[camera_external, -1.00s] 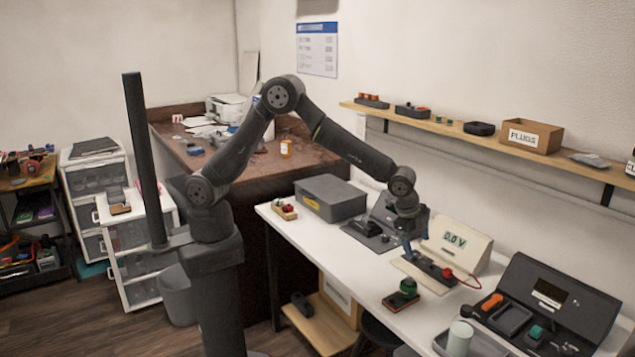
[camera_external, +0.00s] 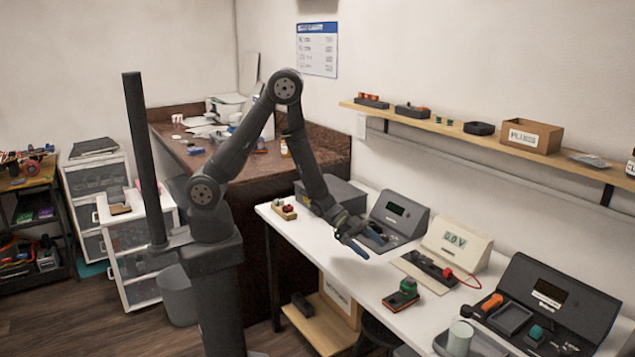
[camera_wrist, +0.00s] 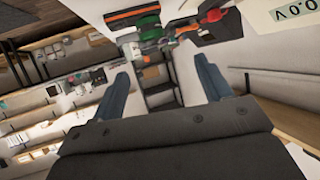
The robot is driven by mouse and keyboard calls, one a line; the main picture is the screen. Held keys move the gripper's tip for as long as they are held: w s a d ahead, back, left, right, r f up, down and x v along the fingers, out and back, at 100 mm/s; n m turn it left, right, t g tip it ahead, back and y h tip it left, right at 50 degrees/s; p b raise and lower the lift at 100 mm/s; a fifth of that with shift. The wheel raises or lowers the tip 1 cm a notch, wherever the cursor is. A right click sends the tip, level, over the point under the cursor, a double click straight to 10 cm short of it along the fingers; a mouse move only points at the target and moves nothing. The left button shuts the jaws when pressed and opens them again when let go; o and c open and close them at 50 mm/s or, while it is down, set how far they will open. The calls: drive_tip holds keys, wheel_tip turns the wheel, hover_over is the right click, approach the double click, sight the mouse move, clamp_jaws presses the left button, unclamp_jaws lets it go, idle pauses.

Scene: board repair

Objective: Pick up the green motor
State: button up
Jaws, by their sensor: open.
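The green motor (camera_external: 408,286) sits upright on a small dark and orange block (camera_external: 401,299) near the front edge of the white workbench. My gripper (camera_external: 368,248) is open and empty above the bench, to the left of the motor and apart from it. In the wrist view my two blue fingers (camera_wrist: 161,70) are spread with nothing held between them. A small green item shows beyond the fingers at the top of that view; I cannot tell for sure whether it is the motor.
A grey meter (camera_external: 400,214) and a beige voltage display (camera_external: 457,242) stand behind. A dark test block with a red lead (camera_external: 430,268) is right of my gripper. A small wooden holder (camera_external: 284,209) is at left.

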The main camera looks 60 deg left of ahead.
drive_tip(key=s, duration=0.1)
approach(405, 281)
drive_tip(key=shift+h, duration=0.4)
drive_tip(key=w+d+f, duration=0.1)
drive_tip(key=d+f, duration=0.1)
drive_tip(key=d, duration=0.1)
drive_tip(key=w+d+f, duration=0.1)
drive_tip(key=shift+w+d+f, duration=0.2)
drive_tip(key=shift+w+d, duration=0.15)
drive_tip(key=shift+w, duration=0.05)
drive_tip(key=x, duration=0.5)
drive_tip(key=shift+s+f, duration=0.1)
drive_tip(key=shift+f, duration=0.05)
drive_tip(key=shift+c, duration=0.2)
drive_tip(key=c, duration=1.3)
